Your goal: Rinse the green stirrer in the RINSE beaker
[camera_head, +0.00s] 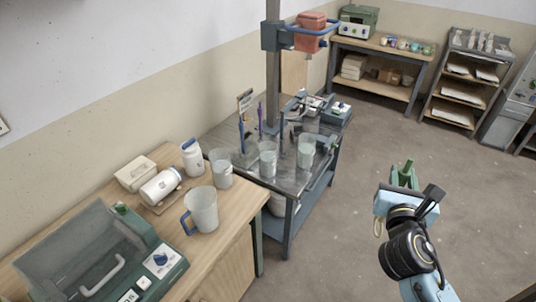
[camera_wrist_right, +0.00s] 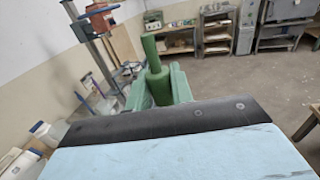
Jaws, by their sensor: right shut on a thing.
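My right gripper (camera_head: 404,181) is at the right of the head view, over open floor and well away from the benches. It is shut on the green stirrer (camera_head: 408,166). In the right wrist view the green stirrer (camera_wrist_right: 151,52) points up between the green fingers (camera_wrist_right: 160,88); its lower part is hidden. Clear beakers stand on the grey metal bench, one near its front left (camera_head: 267,163) and one to the right (camera_head: 305,156). I cannot read any RINSE label on them. My left gripper is not in view.
A wooden bench (camera_head: 226,222) at the left holds a blue-handled jug (camera_head: 202,210), white bottles (camera_head: 192,158) and a green machine (camera_head: 160,262). A purple upright stick (camera_head: 260,118) and a post (camera_head: 273,70) rise from the metal bench. The floor (camera_head: 345,215) between is clear.

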